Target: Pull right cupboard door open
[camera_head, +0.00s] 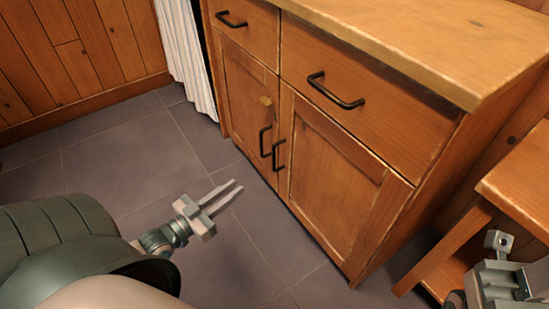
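The wooden cupboard's right door (330,188) is shut, flush with the front. Its black bar handle (279,155) is upright near the door's left edge. The left door (245,105) is also shut, with a similar black handle (264,142) close beside it. My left gripper (239,185) is over the floor, in front of and to the left of the handles. Its two pale fingers are apart with nothing between them, and it touches nothing. My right gripper (500,243) shows only partly at the lower right corner; its finger opening is not clear.
Two drawers with black handles (335,92) sit above the doors, under a wooden top (430,40). A wooden stool or bench (520,180) stands at the right. The grey tiled floor (235,250) before the doors is clear.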

